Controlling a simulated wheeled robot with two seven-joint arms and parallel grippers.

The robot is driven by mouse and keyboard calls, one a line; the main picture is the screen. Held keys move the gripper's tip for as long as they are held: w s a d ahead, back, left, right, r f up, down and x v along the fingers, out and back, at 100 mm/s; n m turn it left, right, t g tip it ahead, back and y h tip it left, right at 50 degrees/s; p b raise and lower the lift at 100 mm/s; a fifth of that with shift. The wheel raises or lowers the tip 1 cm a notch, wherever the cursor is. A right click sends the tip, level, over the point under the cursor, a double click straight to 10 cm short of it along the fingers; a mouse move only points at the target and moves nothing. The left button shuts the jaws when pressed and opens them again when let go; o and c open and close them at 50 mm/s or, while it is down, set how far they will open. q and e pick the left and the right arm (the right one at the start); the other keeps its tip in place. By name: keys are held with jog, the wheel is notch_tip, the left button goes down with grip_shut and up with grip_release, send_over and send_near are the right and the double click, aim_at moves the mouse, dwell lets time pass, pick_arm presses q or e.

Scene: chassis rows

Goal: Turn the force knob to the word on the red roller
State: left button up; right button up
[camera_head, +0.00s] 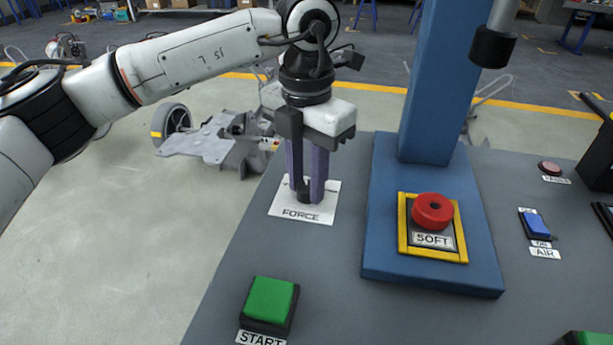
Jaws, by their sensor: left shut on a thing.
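The force knob (304,194) is a dark knob on a white plate (280,208) labelled FORCE, on the grey bench. My left gripper (305,190) points straight down over it, its purple-grey fingers shut on the knob. The fingers hide most of the knob and the plate's other markings, so I cannot tell the knob's setting. The red roller (432,211) sits in a yellow-framed holder on the blue press base, and the word SOFT (432,240) shows just below it. My right gripper is not in view.
A blue column (436,85) rises right of the knob, with a dark-tipped press ram (492,46) overhead. A green START button (269,300) is at the front. A blue AIR switch (537,225) and a reddish button (549,168) are at the right.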

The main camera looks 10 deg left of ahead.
aim_at(306, 185)
pick_arm(q)
jog(key=n, duration=0.4)
jog(key=shift+n, duration=1.9)
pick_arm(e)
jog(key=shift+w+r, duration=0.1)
pick_arm(q)
jog(key=shift+n, duration=0.3)
jog(key=o, duration=1.1)
jog(key=shift+c, duration=0.2)
notch_tip(306, 185, up, 10)
jog(key=p, duration=0.1)
jog(key=shift+r+p, duration=0.15)
jog(key=shift+p, duration=0.25)
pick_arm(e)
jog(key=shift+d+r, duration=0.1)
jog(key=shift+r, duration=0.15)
